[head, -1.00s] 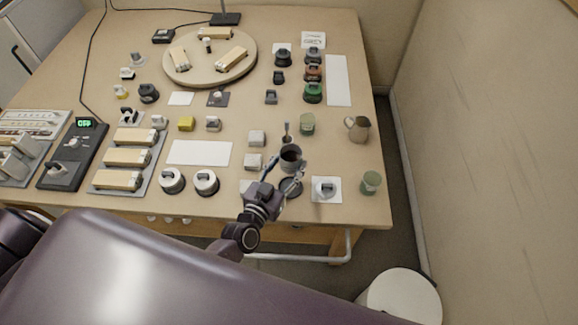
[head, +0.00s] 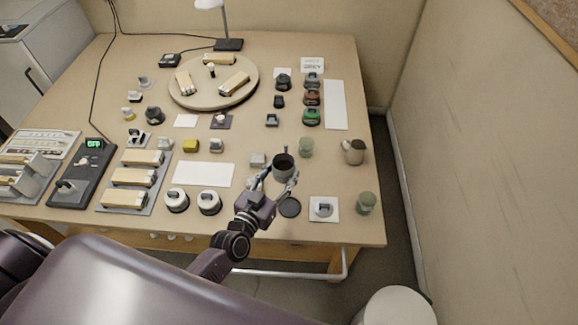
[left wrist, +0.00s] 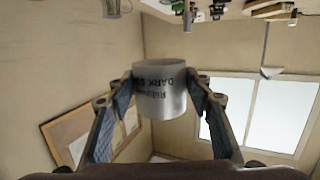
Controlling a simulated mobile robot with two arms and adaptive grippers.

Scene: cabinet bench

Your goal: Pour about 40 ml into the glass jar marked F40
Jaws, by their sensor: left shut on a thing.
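My left gripper (head: 275,180) is shut on a dark grey can (head: 284,168) and holds it above the front right of the table, its open top showing. In the left wrist view the can (left wrist: 160,92) sits between both fingers, its printed label upside down and partly reading "DARK". A greenish glass jar (head: 306,147) stands just behind and right of the can. A second greenish jar (head: 366,203) stands near the front right corner. No F40 mark is readable on either. My right gripper is out of view.
A dark round disc (head: 289,207) lies in front of the can. A pitcher (head: 354,152) stands near the right edge. Small blocks (head: 258,160) are left of the can.

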